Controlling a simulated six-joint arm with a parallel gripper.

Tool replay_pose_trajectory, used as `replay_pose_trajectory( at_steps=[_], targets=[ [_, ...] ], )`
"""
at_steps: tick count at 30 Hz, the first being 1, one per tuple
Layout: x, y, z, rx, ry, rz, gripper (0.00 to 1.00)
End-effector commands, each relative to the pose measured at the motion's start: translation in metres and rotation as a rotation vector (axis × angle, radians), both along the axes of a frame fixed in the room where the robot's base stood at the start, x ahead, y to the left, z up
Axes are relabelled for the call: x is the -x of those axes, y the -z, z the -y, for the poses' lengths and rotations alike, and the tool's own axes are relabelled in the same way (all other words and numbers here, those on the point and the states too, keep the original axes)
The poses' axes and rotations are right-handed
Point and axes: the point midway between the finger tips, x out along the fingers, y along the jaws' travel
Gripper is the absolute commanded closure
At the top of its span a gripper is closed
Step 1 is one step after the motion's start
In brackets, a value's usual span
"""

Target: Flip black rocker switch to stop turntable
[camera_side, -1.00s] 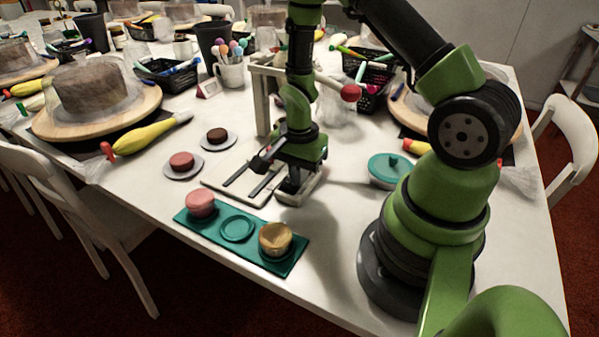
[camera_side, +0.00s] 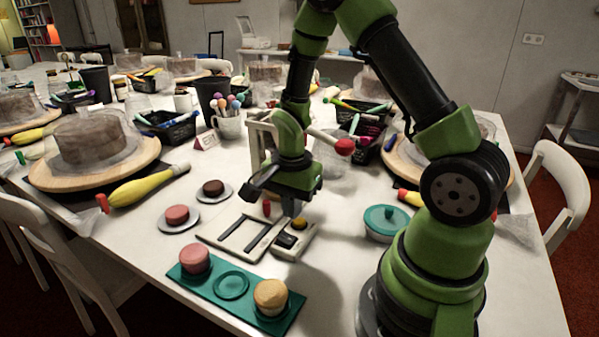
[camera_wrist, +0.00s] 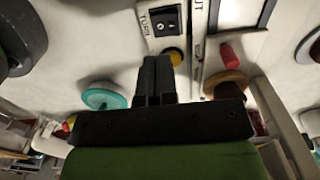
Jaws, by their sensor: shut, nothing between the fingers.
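The black rocker switch (camera_wrist: 165,19) sits on a pale control box (camera_wrist: 160,35) with printed lettering, near the top of the wrist view. A yellow round button (camera_wrist: 175,56) is beside it on the same box. In the side view the box (camera_side: 307,241) stands on the table with the dark switch (camera_side: 286,240) on top. My gripper (camera_wrist: 153,62) is shut and empty, with its fingertips next to the yellow button in the wrist picture. In the side view my gripper (camera_side: 292,207) is above the box, apart from it. A cake turntable (camera_side: 160,150) stands at the left.
A pale frame with dark slots (camera_side: 243,237) lies left of the box. A teal tray (camera_side: 232,285) with pink and tan cakes is in front. A teal lidded pot (camera_side: 386,222) stands to the right. A red-ended lever (camera_side: 344,147) is close to my wrist.

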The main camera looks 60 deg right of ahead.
Motion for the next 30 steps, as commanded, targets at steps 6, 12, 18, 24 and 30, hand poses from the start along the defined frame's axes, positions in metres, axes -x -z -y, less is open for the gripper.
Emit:
replay_pose_trajectory(
  at_steps=[6,12,18,24,30],
  targets=[
    [0.008,-0.045,0.001,0.003,0.000,0.008,1.00],
    [0.014,-0.076,0.000,0.002,0.001,0.005,1.00],
    [0.018,-0.090,0.000,0.001,0.000,0.000,1.00],
    [0.018,-0.092,0.000,0.000,0.000,-0.001,1.00],
    [0.018,-0.093,-0.001,0.001,-0.006,0.004,1.00]
  ],
)
